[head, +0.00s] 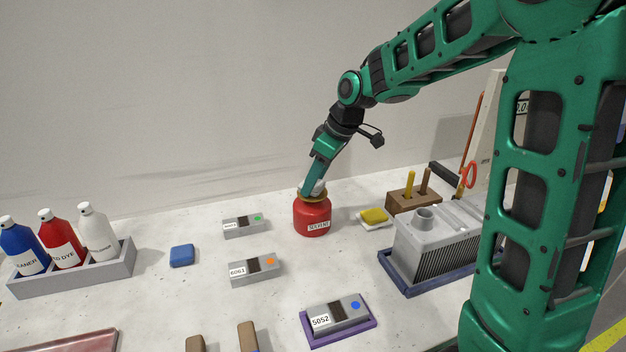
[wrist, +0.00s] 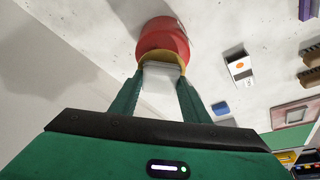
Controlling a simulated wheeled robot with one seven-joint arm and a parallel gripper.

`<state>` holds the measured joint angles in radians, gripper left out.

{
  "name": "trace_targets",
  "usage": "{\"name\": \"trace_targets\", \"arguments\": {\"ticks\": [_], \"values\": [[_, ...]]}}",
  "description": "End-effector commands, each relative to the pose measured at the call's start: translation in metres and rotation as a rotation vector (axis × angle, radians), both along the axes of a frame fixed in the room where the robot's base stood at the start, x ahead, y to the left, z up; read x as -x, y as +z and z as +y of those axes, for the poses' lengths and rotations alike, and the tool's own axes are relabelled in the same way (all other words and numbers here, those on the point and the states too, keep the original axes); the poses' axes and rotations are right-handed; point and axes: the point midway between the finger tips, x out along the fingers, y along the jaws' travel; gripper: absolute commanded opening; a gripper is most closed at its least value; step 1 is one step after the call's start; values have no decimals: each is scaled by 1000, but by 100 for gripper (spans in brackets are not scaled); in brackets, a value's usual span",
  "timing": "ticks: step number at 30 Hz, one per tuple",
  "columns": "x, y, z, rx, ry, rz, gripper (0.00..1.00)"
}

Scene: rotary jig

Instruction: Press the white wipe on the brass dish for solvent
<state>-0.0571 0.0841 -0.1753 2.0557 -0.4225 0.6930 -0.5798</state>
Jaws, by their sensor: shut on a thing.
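A red solvent can (head: 312,219) with a brass dish (head: 311,196) on top stands on the bench in the head view. The red can (wrist: 162,38) and the brass dish (wrist: 152,54) also show in the wrist view. My gripper (head: 314,190) is right over the dish, tilted. In the wrist view my gripper (wrist: 160,75) is shut on the white wipe (wrist: 161,80). The wipe's far edge meets the dish in that picture; I cannot tell how firmly it presses. In the head view only a little of the wipe shows between the fingers.
Grey labelled blocks (head: 254,270) lie left and in front of the can. A yellow sponge on a white tray (head: 376,226), a wooden holder (head: 412,200) and a grey finned unit (head: 440,245) stand right. A bottle rack (head: 75,270) is far left.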

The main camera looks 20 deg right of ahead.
Motion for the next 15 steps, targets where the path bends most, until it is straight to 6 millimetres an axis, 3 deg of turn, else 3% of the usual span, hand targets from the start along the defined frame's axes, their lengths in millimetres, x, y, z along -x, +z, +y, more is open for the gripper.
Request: {"name": "trace_targets", "arguments": {"ticks": [15], "values": [[0, -6, 0, -1, 0, 1, 24]]}}
